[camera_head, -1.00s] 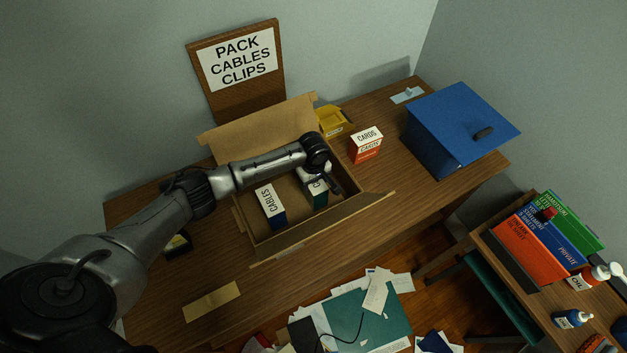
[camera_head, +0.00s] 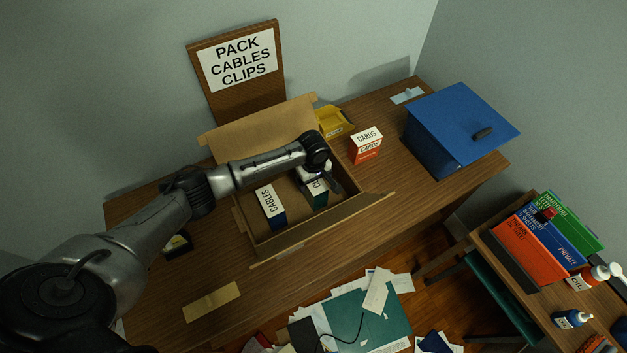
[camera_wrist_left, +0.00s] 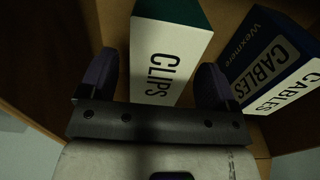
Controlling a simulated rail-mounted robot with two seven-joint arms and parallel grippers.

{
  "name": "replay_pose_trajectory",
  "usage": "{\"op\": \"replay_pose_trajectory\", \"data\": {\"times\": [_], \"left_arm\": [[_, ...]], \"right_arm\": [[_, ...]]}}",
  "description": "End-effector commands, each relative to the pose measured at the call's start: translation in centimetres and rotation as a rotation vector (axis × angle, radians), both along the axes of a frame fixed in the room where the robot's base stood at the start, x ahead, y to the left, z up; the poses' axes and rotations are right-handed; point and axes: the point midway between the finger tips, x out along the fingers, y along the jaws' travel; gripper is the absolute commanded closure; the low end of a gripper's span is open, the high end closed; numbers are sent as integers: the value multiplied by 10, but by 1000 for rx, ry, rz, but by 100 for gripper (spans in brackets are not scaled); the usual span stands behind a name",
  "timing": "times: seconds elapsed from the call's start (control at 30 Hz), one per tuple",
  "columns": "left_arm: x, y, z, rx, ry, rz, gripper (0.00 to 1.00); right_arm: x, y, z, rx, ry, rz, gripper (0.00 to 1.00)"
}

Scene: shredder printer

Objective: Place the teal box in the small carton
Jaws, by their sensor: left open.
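The teal box (camera_head: 318,198), with a white face, stands inside the open small carton (camera_head: 342,212) on the desk. In the left wrist view the teal box (camera_wrist_left: 170,55) reads CLIPS. The blue CABLES box (camera_head: 270,207) stands to its left in the carton; it also shows in the left wrist view (camera_wrist_left: 262,62). My left gripper (camera_wrist_left: 156,78) is open, with one finger on each side of the teal box and a gap visible on the left. In the head view my left gripper (camera_head: 327,181) is partly hidden by its wrist. My right gripper is not in view.
The carton's raised back flap (camera_head: 262,130) stands behind my arm. A yellow bin (camera_head: 333,121), a red-and-white CARDS box (camera_head: 366,146) and a large blue box (camera_head: 440,150) stand to the right. A sign (camera_head: 237,65) stands at the back. The desk's front right is clear.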

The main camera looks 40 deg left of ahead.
Motion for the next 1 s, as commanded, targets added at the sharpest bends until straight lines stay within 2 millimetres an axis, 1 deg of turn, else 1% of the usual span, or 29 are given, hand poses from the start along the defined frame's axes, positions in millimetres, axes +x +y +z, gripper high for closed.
{"op": "replay_pose_trajectory", "data": {"times": [0.03, 0.3, 0.5, 0.7, 0.83, 1.0], "left_arm": [[1, 0, 10, -1, -2, 0, 16], [0, 1, 61, 0, -2, 1, 16], [1, 0, 92, -2, -2, 0, 16], [0, 0, 110, -1, 0, 2, 16], [0, 0, 114, -1, 1, 2, 16], [0, 0, 115, -1, 1, 2, 16]], "right_arm": [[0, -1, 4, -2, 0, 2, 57], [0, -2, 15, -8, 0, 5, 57], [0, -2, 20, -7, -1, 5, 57], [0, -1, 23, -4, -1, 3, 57], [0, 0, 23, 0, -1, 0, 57], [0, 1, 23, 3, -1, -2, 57]]}}
